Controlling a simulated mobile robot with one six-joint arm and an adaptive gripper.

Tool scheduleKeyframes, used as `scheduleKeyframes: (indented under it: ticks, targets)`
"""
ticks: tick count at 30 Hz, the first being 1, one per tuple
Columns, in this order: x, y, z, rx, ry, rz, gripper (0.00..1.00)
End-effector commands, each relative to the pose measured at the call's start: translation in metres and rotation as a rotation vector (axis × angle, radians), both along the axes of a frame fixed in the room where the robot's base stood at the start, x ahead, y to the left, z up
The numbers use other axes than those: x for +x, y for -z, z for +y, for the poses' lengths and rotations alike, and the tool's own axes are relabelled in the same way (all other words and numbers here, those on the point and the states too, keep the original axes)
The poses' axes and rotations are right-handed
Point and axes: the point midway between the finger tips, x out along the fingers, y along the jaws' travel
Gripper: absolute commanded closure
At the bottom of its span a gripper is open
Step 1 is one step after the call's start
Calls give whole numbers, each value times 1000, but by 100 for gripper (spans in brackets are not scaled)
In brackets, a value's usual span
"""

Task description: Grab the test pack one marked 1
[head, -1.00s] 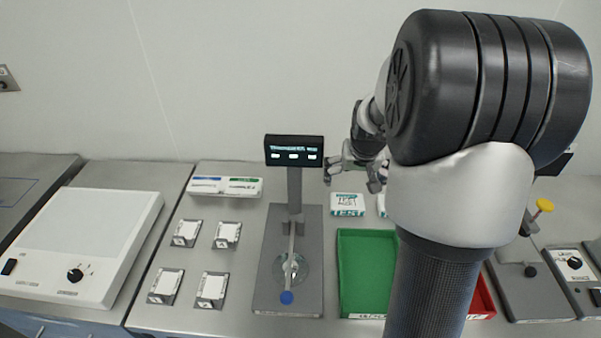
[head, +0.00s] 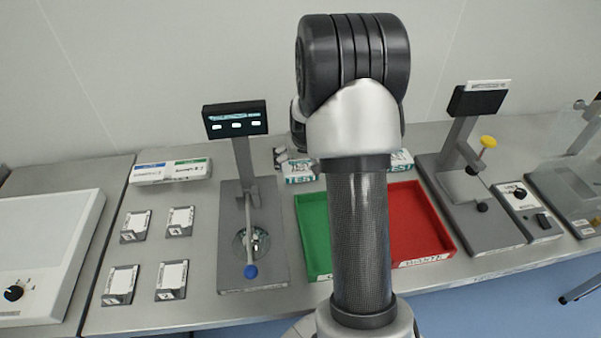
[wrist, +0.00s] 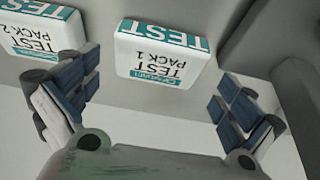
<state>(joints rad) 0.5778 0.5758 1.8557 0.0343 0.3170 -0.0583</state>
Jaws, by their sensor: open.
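Test pack 1 (wrist: 160,52) is a white pack with teal print reading "TEST PACK 1", upside down in the wrist view. It lies on the steel bench, ahead of and between the fingers of my gripper (wrist: 160,103), which is open and empty. In the head view a white and teal pack (head: 299,172) shows just left of my arm, with gripper parts partly over it. Test pack 2 (wrist: 42,30) lies to the left in the wrist view, partly cut off. My arm hides most of my gripper in the head view.
A green tray (head: 314,232) and a red tray (head: 418,222) stand in front of the packs. A tester with a screen (head: 235,119) stands left, and a stand with a yellow knob (head: 488,142) right. Small card holders (head: 180,221) and two boxes (head: 171,172) are further left.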

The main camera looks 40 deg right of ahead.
Motion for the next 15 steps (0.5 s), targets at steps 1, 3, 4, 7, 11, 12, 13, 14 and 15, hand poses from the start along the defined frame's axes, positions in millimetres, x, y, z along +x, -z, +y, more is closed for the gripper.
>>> scheduleKeyframes:
  ticks: [1, 3, 4, 7, 11, 12, 13, 14, 15]
  targets:
    - [2, 12, -3, 1, 1, 2, 0]
    - [6, 23, -5, 1, 0, 2, 0]
    - [8, 26, -6, 1, 0, 2, 0]
    - [10, 33, -8, 1, 0, 1, 0]
    - [11, 32, -8, 0, 0, 0, 0]
    - [11, 32, -8, 0, 0, 0, 0]
    - [11, 32, -8, 0, 0, 0, 0]
    - [11, 32, -8, 0, 0, 0, 2]
    - [11, 32, -8, 0, 0, 0, 5]
